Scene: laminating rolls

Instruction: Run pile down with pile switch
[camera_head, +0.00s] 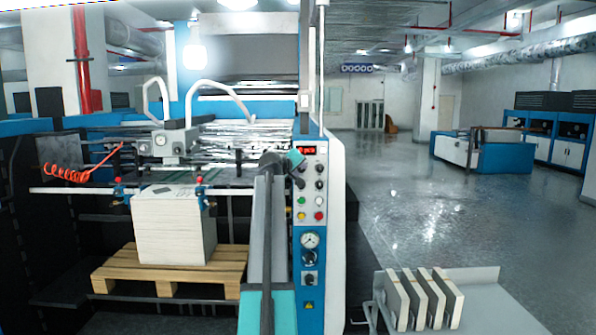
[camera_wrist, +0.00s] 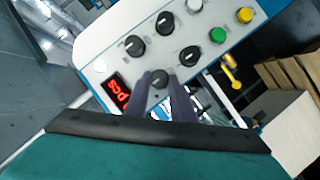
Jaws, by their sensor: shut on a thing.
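The pile (camera_head: 175,235) is a tall block of white sheets standing on a wooden pallet (camera_head: 120,272) inside the machine. The blue-edged control panel (camera_head: 310,232) at the machine's right post carries a red display (camera_wrist: 118,92), black knobs and coloured buttons. My gripper (camera_head: 299,172) is at the upper left of this panel, below the display. In the wrist view its two dark fingers (camera_wrist: 161,85) close on a small black knob (camera_wrist: 160,77), which shows between their tips. No readable label tells whether this knob is the pile switch. My arm hides part of the panel's left side.
Green (camera_wrist: 217,35) and yellow (camera_wrist: 245,14) buttons and other black knobs (camera_wrist: 134,45) sit close around my fingers. A shelf with several upright blocks (camera_head: 422,298) stands at the lower right. The floor (camera_head: 410,200) to the right is open.

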